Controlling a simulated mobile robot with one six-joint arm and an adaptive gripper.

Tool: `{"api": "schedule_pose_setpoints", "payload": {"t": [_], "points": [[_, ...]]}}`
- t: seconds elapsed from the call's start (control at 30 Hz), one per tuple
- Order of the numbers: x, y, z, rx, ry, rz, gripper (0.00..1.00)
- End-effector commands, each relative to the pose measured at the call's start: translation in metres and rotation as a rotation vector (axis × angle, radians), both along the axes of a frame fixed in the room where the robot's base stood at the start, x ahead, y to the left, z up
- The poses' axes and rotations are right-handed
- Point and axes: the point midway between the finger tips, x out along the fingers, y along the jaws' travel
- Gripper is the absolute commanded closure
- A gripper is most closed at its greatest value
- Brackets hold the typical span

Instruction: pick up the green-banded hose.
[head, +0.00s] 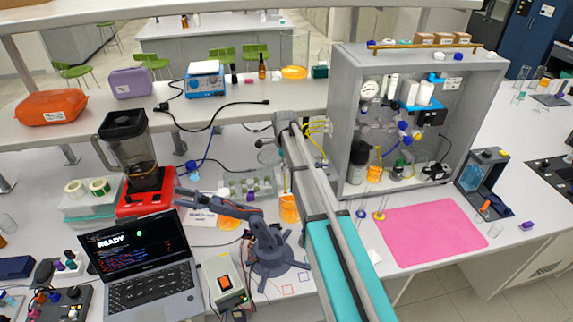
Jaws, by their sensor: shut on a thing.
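My arm reaches from the bottom centre up to the left side of the grey rig cabinet (340,110). My gripper (307,128) is at its far end, small and partly hidden by my wrist. It is shut on a thin yellow hose (319,127), which shows in loops just right of the wrist, by the cabinet's left wall. I cannot make out a green band on it, so I cannot tell for sure that it is the green-banded hose. More yellow tubing runs down beside the cabinet's left edge.
The cabinet holds a gauge (369,90), bottles and tubing. A pink mat (430,234) lies in front, mostly clear. A small dark robot arm (270,245), a laptop (145,265) and a red-based blender (146,198) stand left of my arm. A raised shelf (100,120) runs behind.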

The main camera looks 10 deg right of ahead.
Motion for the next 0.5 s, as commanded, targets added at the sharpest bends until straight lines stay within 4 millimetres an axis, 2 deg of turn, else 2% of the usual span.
{"api": "schedule_pose_setpoints", "payload": {"t": [0.03, 0.1, 0.5], "points": [[0.000, 0.000, 0.013, 0.000, 0.000, 0.000, 0.91], [0.000, 0.000, 0.021, 0.000, 0.000, 0.000, 0.91], [0.000, 0.000, 0.053, 0.000, 0.000, 0.000, 0.91]]}}
